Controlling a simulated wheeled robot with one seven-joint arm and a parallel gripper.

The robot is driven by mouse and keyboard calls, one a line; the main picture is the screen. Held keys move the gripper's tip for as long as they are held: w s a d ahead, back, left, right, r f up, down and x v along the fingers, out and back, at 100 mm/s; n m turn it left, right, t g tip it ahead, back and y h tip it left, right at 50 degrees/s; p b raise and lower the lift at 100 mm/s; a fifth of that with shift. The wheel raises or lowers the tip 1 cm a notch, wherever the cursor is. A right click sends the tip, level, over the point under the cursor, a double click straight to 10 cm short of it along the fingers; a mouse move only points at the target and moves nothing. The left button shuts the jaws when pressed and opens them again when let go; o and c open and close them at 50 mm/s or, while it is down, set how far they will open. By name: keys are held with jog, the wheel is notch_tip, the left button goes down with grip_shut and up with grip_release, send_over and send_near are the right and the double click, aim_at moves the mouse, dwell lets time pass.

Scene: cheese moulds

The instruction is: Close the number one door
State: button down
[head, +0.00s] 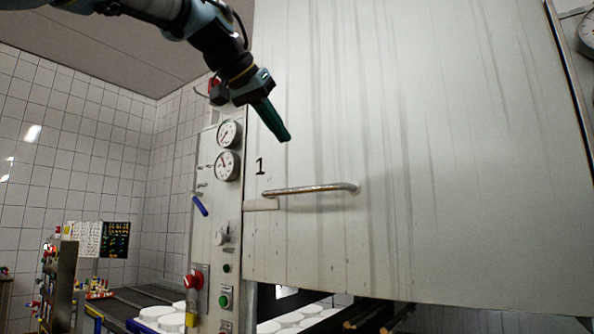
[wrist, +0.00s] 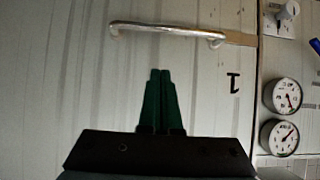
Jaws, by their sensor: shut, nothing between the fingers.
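The number one door (head: 420,130) is a large pale metal panel, marked with a black "1", filling the right of the head view. Its lower edge hangs above an opening where white moulds (head: 285,322) show below. A metal bar handle (head: 310,189) is fixed low on the door. My gripper (head: 284,136) is shut and empty, in front of the door and above the handle in the head view. In the wrist view my gripper (wrist: 161,75) points toward the handle (wrist: 165,29), with a gap between in the picture. Whether the fingertips touch the door, I cannot tell.
Left of the door stands a control panel (head: 211,245) with two gauges (head: 228,165), a blue lever (head: 200,206), a red knob (head: 193,281) and a green button (head: 225,300). A conveyor with white moulds (head: 158,313) runs at lower left. A tiled wall is behind.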

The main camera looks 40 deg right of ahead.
jog(key=w+d+f+p, duration=0.1)
jog(key=d+f+p, duration=0.1)
jog(key=d+f, duration=0.4)
jog(key=shift+w+f, duration=0.3)
jog(key=shift+f, duration=0.5)
jog(key=shift+d, duration=0.1)
